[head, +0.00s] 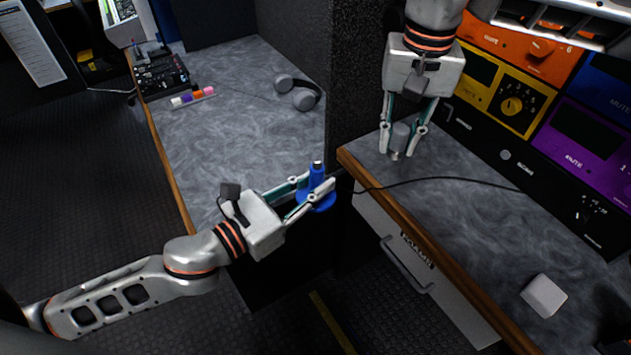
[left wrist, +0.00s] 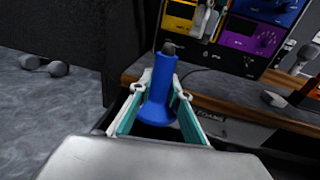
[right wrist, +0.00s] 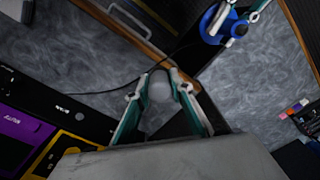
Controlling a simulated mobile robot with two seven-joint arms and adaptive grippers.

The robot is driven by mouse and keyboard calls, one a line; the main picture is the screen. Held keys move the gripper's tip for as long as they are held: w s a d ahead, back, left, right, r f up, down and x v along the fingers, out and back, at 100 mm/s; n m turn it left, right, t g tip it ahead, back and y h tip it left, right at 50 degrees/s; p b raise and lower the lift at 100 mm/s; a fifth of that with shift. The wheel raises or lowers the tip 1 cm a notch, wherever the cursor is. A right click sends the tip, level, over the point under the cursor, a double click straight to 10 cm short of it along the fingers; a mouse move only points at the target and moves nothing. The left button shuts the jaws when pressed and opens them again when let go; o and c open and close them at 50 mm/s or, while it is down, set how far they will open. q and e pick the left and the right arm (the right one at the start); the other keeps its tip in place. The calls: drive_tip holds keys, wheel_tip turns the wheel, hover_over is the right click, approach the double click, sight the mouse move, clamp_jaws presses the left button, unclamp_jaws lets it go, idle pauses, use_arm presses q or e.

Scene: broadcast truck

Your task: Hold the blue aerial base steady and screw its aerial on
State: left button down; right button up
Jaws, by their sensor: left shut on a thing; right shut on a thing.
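The blue aerial base (head: 317,173) has a round flange, an upright stem and a dark tip. My left gripper (head: 316,185) is shut on its stem and holds it in the air by the counter's corner. The base also stands upright between the fingers in the left wrist view (left wrist: 161,85). My right gripper (head: 403,147) points down, shut on a grey cylinder (head: 401,134), which looks like the aerial. The cylinder is seen end-on in the right wrist view (right wrist: 160,88). It is apart from the base, to its upper right in the head view.
The right counter (head: 470,240) has a wooden edge, a thin black cable (head: 440,180) and a white block (head: 544,296). Coloured panels (head: 510,100) rise behind it.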

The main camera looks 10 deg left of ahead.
approach(317, 161)
drive_tip(key=shift+w+f+g, duration=0.1)
drive_tip(key=shift+w+g, duration=0.2)
drive_tip(key=shift+w, duration=0.05)
drive_tip(key=shift+f, duration=0.1)
drive_tip(key=shift+f, duration=1.95)
drive_tip(key=shift+s, duration=0.1)
drive_tip(key=shift+f, duration=0.9)
drive_tip(key=shift+f, duration=0.55)
